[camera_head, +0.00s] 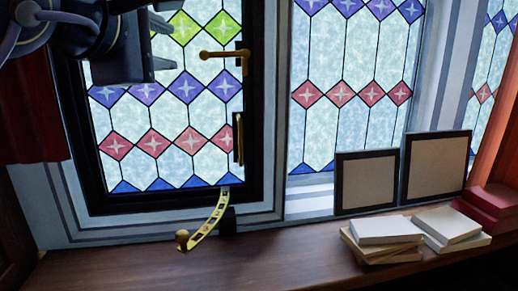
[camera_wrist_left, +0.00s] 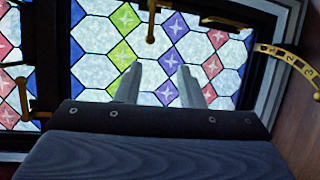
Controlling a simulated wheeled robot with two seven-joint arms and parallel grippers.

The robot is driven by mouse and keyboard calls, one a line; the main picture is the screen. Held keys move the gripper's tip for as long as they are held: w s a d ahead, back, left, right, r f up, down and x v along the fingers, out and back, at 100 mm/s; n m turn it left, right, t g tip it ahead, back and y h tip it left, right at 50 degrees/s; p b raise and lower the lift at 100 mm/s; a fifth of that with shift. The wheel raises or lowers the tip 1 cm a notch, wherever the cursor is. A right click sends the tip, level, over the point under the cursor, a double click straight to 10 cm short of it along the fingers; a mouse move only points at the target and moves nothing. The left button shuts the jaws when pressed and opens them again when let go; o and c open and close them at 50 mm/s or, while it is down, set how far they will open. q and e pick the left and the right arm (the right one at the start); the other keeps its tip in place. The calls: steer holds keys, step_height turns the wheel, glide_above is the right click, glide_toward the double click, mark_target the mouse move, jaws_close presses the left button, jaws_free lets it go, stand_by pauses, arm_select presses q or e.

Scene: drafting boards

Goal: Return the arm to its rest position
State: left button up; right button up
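My left gripper (camera_head: 163,43) is at the top left of the head view, in front of the black-framed leaded window (camera_head: 82,130). Its two fingers are apart with nothing between them. The left wrist view shows the same open, empty fingers (camera_wrist_left: 158,70) with the window's coloured panes behind them. A brass window handle (camera_head: 225,55) is to the right of the gripper, apart from it. My right gripper is not in view.
A perforated brass stay (camera_head: 208,218) reaches from the window's bottom over the wooden sill (camera_head: 260,262). Dark-framed boards (camera_head: 366,180) lean at the right. Pale books (camera_head: 385,232) and red books (camera_head: 487,207) lie near them. A red curtain (camera_head: 30,115) hangs at the left.

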arm_select(q)
steer(key=w+a+t+y, duration=0.2)
steer(key=a+t+y, duration=0.1)
steer(key=a+t, duration=0.3)
steer(key=s+d+f+m+g+h+b, duration=0.1)
steer(key=s+f+m+g+h, duration=0.25)
steer(key=f+m, duration=0.75)
steer(key=s+d+f+m+g+h+b, duration=0.15)
steer(key=f+m+g+h, duration=0.25)
steer(key=f, duration=1.3)
steer(key=s+a+f+g+y, duration=0.2)
steer(key=s+f+g, duration=0.2)
steer(key=f, duration=0.9)
steer(key=s+a+f+g+y, duration=0.1)
steer(key=s+f+g, duration=0.4)
steer(key=s+f, duration=0.5)
step_height(320, 180, down, 3)
steer(key=shift+s+a+f+y+b, duration=0.15)
steer(key=shift+s+a+y+b, duration=0.05)
steer(key=shift+a+y+b, duration=0.2)
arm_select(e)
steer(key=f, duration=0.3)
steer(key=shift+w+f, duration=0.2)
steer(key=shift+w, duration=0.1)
